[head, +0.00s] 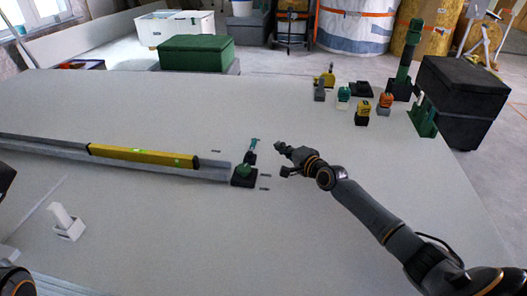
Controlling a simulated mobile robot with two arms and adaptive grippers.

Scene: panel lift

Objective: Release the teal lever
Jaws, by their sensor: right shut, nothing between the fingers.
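The teal lever (254,143) is a small piece standing up from a dark mount in the middle of the panel. Just in front of it is a black block with a green rounded top (243,171), at the right end of a grey rail. My right gripper (283,159) is a short way right of the lever, apart from it. It is shut and empty. Only dark parts of my left arm show at the left edge, and its fingers are out of view.
A yellow level (130,155) lies along the grey rail (210,172). A white block in a holder (68,226) stands at the front left. Several small coloured tools, a green post (405,60) and a black box (465,95) stand at the back right.

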